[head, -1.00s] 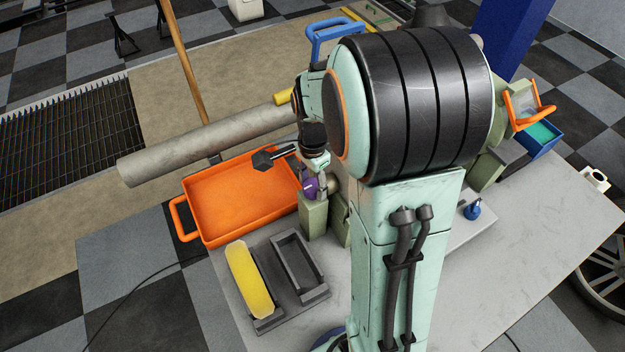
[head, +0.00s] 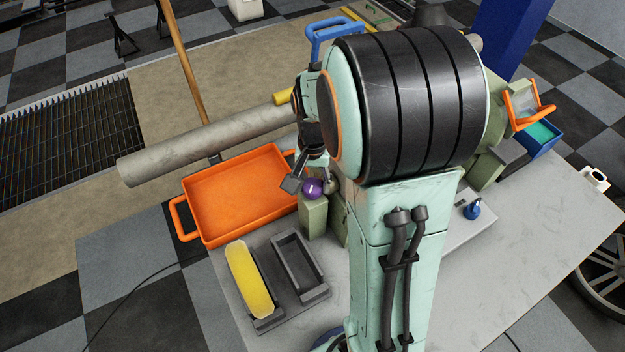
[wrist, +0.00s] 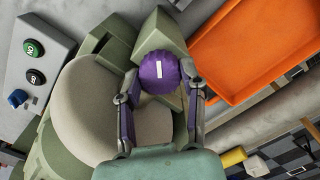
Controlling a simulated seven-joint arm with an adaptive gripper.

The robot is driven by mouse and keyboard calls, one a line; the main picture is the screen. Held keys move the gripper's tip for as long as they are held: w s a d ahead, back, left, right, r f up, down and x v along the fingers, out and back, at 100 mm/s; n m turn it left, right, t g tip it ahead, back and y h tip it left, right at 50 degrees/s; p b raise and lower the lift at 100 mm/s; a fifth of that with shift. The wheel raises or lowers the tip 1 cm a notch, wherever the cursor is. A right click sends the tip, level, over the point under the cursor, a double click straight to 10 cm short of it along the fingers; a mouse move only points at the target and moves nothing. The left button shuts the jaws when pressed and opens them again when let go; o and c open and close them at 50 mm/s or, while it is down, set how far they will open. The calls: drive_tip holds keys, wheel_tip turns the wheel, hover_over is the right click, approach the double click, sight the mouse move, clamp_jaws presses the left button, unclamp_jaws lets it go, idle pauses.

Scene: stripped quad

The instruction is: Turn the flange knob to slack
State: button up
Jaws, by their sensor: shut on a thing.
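The flange knob is most likely the round purple knob (head: 312,188) on top of a green block on the bench. The wrist view shows the purple knob (wrist: 158,72) up close, with a short white mark on its face that points along the picture's vertical. My gripper (wrist: 161,82) has one finger on each side of the knob and is shut on it. In the head view my gripper (head: 308,184) is partly hidden by my arm.
A green machine with a large pale disc (wrist: 95,110) sits beside the knob. A grey control box (wrist: 32,65) with buttons and a blue knob (wrist: 18,98) is at left. An orange tray (head: 235,197) lies close by. A yellow piece (head: 250,280) rests in front.

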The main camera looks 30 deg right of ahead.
sight(313, 185)
drive_tip(key=n, duration=0.4)
drive_tip(key=shift+n, duration=0.3)
drive_tip(key=n, duration=0.4)
drive_tip(key=shift+n, duration=0.3)
drive_tip(key=o, duration=1.2)
drive_tip(key=shift+c, duration=0.2)
wheel_tip(313, 185, up, 12)
